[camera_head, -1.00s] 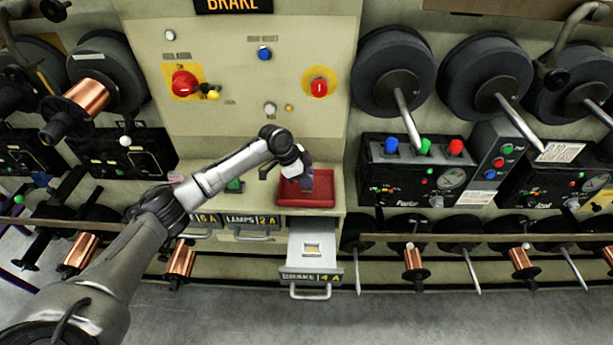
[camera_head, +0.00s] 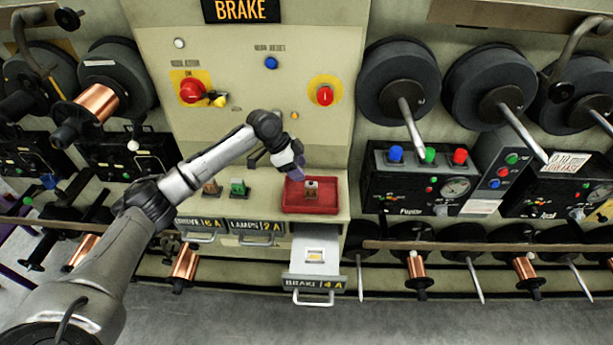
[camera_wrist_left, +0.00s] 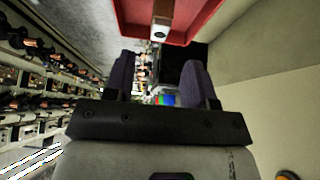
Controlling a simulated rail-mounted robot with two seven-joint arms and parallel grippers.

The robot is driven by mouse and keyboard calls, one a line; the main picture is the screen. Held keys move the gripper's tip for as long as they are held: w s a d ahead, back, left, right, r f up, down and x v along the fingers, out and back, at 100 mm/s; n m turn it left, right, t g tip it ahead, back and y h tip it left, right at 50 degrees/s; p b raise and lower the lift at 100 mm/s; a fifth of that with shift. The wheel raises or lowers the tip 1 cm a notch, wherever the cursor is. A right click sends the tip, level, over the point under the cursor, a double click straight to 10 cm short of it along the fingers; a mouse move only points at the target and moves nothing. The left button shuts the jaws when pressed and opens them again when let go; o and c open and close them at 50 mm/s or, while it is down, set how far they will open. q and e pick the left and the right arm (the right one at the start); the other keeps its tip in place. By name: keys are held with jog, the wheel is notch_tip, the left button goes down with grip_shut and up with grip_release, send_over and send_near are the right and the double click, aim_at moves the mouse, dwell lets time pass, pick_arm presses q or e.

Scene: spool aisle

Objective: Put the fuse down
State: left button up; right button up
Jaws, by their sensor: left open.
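A small fuse (camera_head: 311,187), grey with a dark brown lower part, stands in the red tray (camera_head: 290,207) on the ledge below the brake panel. In the left wrist view the fuse (camera_wrist_left: 161,22) is beyond the fingertips, near the red tray's edge (camera_wrist_left: 207,14). My left gripper (camera_head: 291,168) is open and empty, just above and left of the fuse, apart from it. Its two purple-grey fingers (camera_wrist_left: 160,78) are spread in the left wrist view. My right gripper is in neither view.
A green fuse (camera_head: 238,187) and a brownish one (camera_head: 212,187) stand on the ledge left of the tray. The drawer marked BRAKE 4 A (camera_head: 315,283) is pulled out below the tray. A panel with red knobs (camera_head: 193,91) rises behind my arm.

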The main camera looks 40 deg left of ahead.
pick_arm(q)
jog(key=shift+v, duration=2.25)
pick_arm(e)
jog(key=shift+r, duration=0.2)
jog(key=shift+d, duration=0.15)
